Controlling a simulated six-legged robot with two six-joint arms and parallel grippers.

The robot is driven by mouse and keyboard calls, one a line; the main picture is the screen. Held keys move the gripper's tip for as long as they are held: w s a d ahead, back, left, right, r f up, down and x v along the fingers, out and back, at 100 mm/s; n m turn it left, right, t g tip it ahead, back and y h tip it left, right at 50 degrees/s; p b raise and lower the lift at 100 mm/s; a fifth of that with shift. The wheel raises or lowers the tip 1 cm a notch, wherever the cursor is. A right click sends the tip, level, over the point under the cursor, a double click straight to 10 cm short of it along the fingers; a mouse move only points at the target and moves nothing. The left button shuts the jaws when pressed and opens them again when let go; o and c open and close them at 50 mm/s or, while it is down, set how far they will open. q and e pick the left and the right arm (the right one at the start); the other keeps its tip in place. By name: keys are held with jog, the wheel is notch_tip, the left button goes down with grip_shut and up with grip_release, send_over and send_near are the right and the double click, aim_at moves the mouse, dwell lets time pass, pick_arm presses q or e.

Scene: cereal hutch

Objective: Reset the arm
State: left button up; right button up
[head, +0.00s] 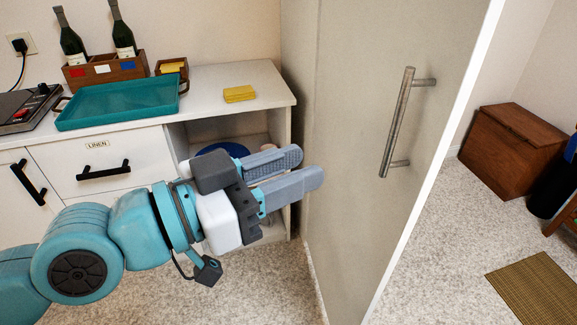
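My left arm comes in from the lower left, and its gripper (303,168) is in front of the open compartment of the white cabinet (281,92). Its two grey fingers are apart with a gap between them, and I see nothing held there. The fingertips point right, toward the tall pale door (345,130); they look apart from it. My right arm and gripper are not in view.
The door has a vertical metal handle (398,120). The cabinet top carries a teal tray (120,102), a wooden bottle crate (104,72) and yellow cloths (239,93). A blue dish (222,149) shows inside the compartment. A brown wooden chest (508,150) stands right. Speckled floor is clear between.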

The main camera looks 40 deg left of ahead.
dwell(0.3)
pick_arm(q)
jog(key=w+d+f+n+g+y, duration=0.1)
jog(key=w+d+f+g, duration=0.1)
jog(key=w+f, duration=0.4)
jog(key=w+d+f+g, duration=0.25)
jog(key=w+f, duration=0.25)
jog(key=f, duration=0.3)
notch_tip(320, 180, down, 17)
jog(key=w+n+g+y, duration=0.1)
jog(key=w+n+g, duration=0.1)
jog(key=w+g, duration=0.15)
jog(key=s+d+f+n+g+p, duration=0.15)
jog(key=s+f+g, duration=0.25)
jog(key=s+f, duration=0.65)
jog(key=s+d+f+n+g+b, duration=0.1)
jog(key=s+d+f+n+g, duration=0.3)
jog(key=f, duration=1.2)
notch_tip(320, 180, up, 18)
jog(key=s+a+m+p, duration=0.1)
jog(key=m+p, duration=0.1)
jog(key=p, duration=1.6)
jog(key=shift+a+m+g+p, duration=0.2)
jog(key=shift+m+g+p, duration=0.1)
jog(key=shift+m, duration=0.05)
